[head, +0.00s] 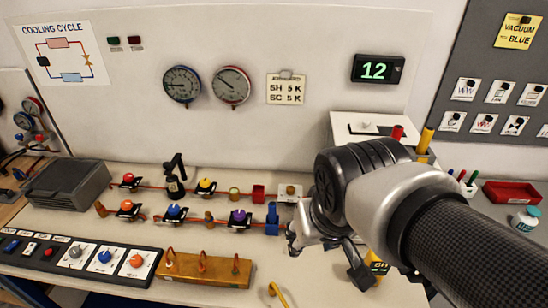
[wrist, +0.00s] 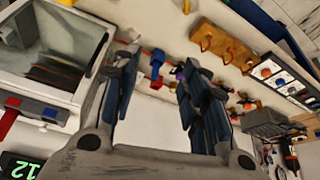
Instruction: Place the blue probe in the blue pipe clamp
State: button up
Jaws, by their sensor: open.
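A blue clamp-like block (head: 272,218) stands at the right end of the lower copper pipe run. I take it for the blue pipe clamp; it also shows between my fingers in the wrist view (wrist: 157,60). A similar red clamp (head: 258,192) is on the upper run. I cannot make out the blue probe for certain; a wooden block (head: 228,272) at the front holds several upright copper-coloured pieces. My gripper (head: 294,238) is just right of the blue clamp, apart from the wooden block.
Valves with coloured knobs line the pipes, including a purple knob (head: 239,216). A black control panel (head: 62,257) lies at front left. A white box (head: 350,127) stands behind my arm, and a red tray (head: 512,192) is at right. Bare bench lies between the wooden block and pipes.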

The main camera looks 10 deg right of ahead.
jog(key=s, duration=0.7)
jog(key=shift+a+f+n, duration=0.2)
jog(key=shift+f+n, duration=0.05)
jog(key=shift+n, duration=0.05)
